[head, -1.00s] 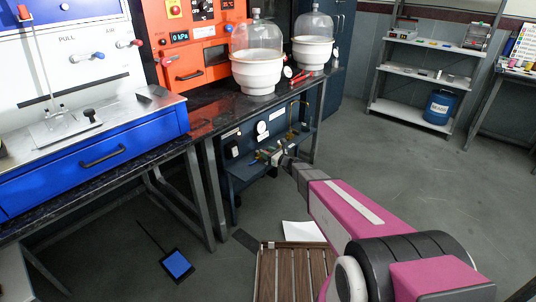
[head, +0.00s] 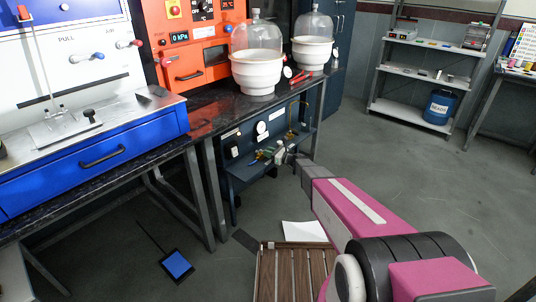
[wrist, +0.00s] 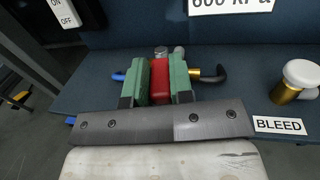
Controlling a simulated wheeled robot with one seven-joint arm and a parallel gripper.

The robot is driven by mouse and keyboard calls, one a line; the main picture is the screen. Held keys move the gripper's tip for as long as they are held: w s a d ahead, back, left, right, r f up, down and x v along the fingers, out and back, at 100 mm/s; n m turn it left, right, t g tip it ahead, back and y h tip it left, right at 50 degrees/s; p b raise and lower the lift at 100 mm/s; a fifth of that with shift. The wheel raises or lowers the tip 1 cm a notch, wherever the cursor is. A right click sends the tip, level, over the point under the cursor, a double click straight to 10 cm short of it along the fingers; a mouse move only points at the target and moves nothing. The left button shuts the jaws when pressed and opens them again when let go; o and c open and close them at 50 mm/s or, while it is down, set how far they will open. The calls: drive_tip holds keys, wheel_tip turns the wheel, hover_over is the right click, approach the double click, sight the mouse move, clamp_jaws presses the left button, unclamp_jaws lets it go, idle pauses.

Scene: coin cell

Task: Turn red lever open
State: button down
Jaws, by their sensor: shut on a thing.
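In the wrist view, the red lever (wrist: 159,82) sits between the two green fingers of my gripper (wrist: 161,73), which is shut on it. The fingers hide the sides of the lever. A grey metal fitting (wrist: 161,52) shows just behind it. In the head view, my gripper (head: 279,153) is at the blue panel under the black bench, and the red lever cannot be made out there.
A blue handle end (wrist: 118,77) shows left of the fingers, and a black handle (wrist: 213,75) right of them. A white-capped brass knob (wrist: 297,80) stands by the BLEED label (wrist: 279,126). The black bench top (head: 215,110) is above my gripper.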

drive_tip(key=n+g, duration=0.1)
drive_tip(key=g, duration=0.1)
drive_tip(key=w+n+g+y, duration=0.1)
drive_tip(key=n+g, duration=0.1)
drive_tip(key=w+n+g+y, duration=0.1)
drive_tip(key=g, duration=0.1)
drive_tip(key=shift+w+d+f+g, duration=0.1)
drive_tip(key=shift+w+d+g, duration=0.05)
drive_tip(key=shift+d+g, duration=0.15)
drive_tip(key=shift+w+n+g+h, duration=0.1)
drive_tip(key=shift+w+n+g, duration=0.1)
drive_tip(key=shift+n+g, duration=0.65)
drive_tip(key=shift+w+n+g+h, duration=0.15)
drive_tip(key=shift+n+g, duration=0.4)
drive_tip(key=shift+g, duration=0.6)
drive_tip(key=shift+w+n+g+h, duration=0.1)
drive_tip(key=shift+w+n+g, duration=0.15)
drive_tip(key=shift+n+g, duration=0.6)
drive_tip(key=shift+a+g, duration=0.1)
drive_tip(key=shift+g, duration=0.15)
drive_tip(key=c, duration=1)
unclamp_jaws()
drive_tip(key=v, duration=1.1)
